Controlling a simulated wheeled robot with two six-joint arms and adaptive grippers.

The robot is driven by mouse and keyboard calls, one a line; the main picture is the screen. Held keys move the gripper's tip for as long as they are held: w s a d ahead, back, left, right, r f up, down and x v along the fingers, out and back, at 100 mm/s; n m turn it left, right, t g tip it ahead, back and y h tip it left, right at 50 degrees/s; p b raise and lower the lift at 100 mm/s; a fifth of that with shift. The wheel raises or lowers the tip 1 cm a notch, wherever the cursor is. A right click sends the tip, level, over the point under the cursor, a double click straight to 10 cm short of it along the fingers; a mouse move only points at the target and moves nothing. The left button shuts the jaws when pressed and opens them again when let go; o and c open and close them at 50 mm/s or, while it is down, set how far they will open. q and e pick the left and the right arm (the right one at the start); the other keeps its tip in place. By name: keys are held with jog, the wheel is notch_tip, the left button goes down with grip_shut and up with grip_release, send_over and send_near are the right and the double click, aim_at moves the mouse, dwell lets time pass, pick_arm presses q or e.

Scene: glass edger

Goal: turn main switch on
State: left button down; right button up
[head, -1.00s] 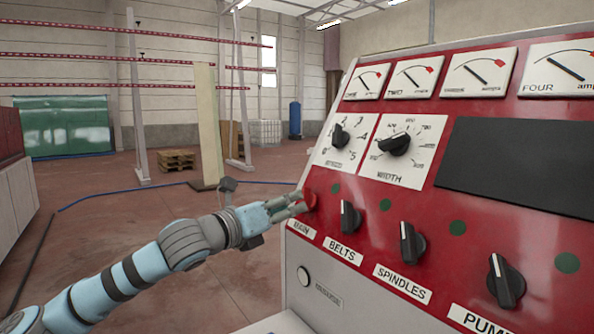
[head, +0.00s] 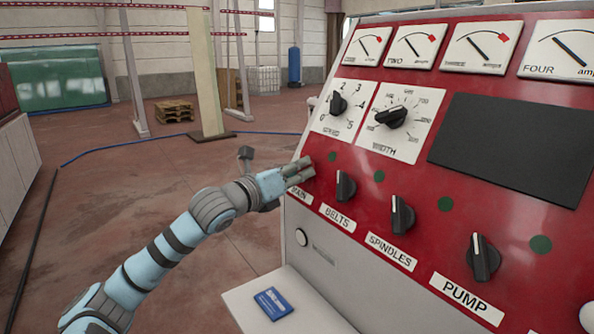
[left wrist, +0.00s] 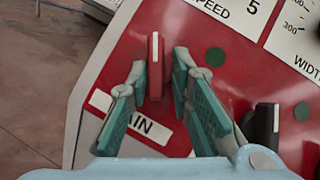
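The main switch is a red knob (left wrist: 155,65) with a pale line on its upper part, upright above the MAIN label (left wrist: 133,122) in the left wrist view. In the head view my left gripper (head: 301,171) covers it at the panel's left edge, above the MAIN label (head: 301,194). In the left wrist view the fingers of my left gripper (left wrist: 159,68) are apart, one on each side of the red knob. The left finger looks close to it, and a gap shows on the right; contact cannot be told. My right gripper is out of view.
Black BELTS (head: 345,186), SPINDLES (head: 402,214) and PUMP (head: 483,257) knobs line the red panel to the right. SPEED (head: 337,104) and WIDTH (head: 391,117) dials sit above. A blue card (head: 273,303) lies on the ledge below. Open floor lies left.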

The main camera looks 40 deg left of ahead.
pick_arm(q)
jog(key=shift+a+f, duration=0.1)
jog(key=shift+f+m+h+b, duration=0.1)
jog(key=shift+m+h+b, duration=0.2)
jog(key=shift+m+b, duration=0.35)
jog(key=shift+a+m+h+b, duration=0.15)
jog(key=shift+m+h+b, duration=0.35)
jog(key=shift+m+b, duration=0.25)
jog(key=shift+m+h, duration=0.3)
jog(key=shift+m, duration=0.2)
jog(key=shift+w+a+r+m+g+h, duration=0.2)
jog(key=shift+m+g+h, duration=0.25)
jog(key=shift+m+h, duration=1.2)
jog(key=shift+s+a+r+m+g+h, duration=0.15)
jog(key=shift+a+m+g+h, duration=0.4)
jog(key=shift+m, duration=2.05)
jog(key=shift+w+d+r+m+g+h, duration=0.15)
jog(key=shift+m+g+h, duration=0.15)
jog(key=shift+m+h, duration=1.45)
jog(key=shift+s+a+m+y, duration=0.1)
jog(key=shift+s+m+y, duration=0.1)
jog(key=shift+m+y, duration=0.3)
jog(key=shift+f, duration=0.15)
